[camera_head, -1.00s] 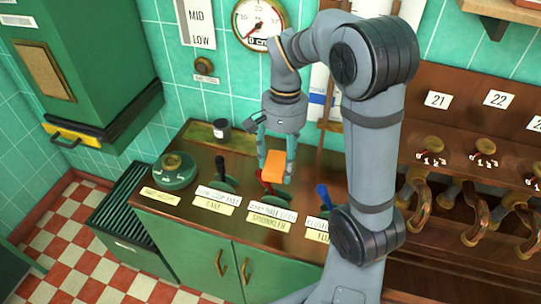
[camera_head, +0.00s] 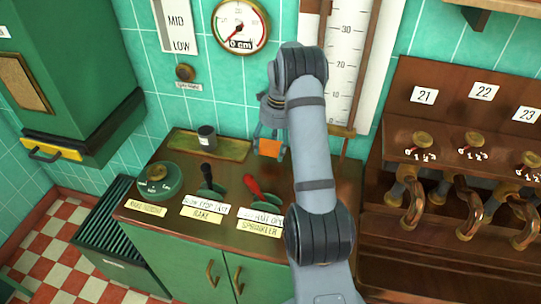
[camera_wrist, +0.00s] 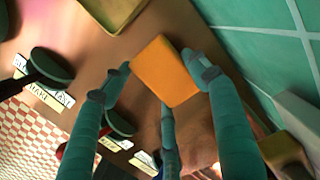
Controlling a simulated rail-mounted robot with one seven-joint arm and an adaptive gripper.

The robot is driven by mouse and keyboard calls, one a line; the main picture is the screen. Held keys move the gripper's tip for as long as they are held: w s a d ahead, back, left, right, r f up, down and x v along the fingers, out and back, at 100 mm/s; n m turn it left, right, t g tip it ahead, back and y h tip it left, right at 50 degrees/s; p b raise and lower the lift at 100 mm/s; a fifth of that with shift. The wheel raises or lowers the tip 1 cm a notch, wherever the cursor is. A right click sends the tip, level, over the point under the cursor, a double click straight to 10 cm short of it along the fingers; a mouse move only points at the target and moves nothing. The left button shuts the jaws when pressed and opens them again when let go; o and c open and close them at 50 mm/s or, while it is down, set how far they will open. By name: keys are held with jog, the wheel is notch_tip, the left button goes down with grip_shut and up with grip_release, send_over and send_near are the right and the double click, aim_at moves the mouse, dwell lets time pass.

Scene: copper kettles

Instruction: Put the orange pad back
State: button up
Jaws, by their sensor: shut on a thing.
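The orange pad (camera_head: 268,147) is a small block held in the air above the back of the brown counter. My gripper (camera_head: 270,151) is shut on it, with its teal fingers on either side. In the wrist view the pad (camera_wrist: 164,72) sits between my fingertips (camera_wrist: 163,74). A shallow olive-brown tray (camera_head: 236,150) lies on the counter along the tiled wall, to the left of my gripper. Its corner also shows at the top of the wrist view (camera_wrist: 113,20). My forearm partly covers the counter's right side.
A small dark jar (camera_head: 207,137) stands on the tray. A round green dial (camera_head: 157,181), a black lever (camera_head: 206,176) and a red lever (camera_head: 254,187) stand nearer the counter's front. A gauge (camera_head: 240,26) hangs on the wall. Numbered brass valves (camera_head: 423,139) are at right.

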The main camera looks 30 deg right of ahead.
aim_at(270, 156)
notch_tip(270, 156, down, 3)
jog(key=shift+a+f+p, duration=0.1)
jog(key=shift+p, duration=0.25)
jog(key=shift+f, duration=0.45)
jog(key=shift+f, duration=0.1)
jog(key=shift+f+b, duration=0.15)
jog(key=shift+b, duration=0.15)
jog(key=o, duration=1)
jog(key=r, duration=0.8)
jog(key=s+d+r, duration=0.1)
jog(key=r, duration=0.3)
jog(key=shift+d+r+b, duration=0.1)
jog(key=shift+r+b, duration=0.15)
jog(key=shift+b, duration=0.05)
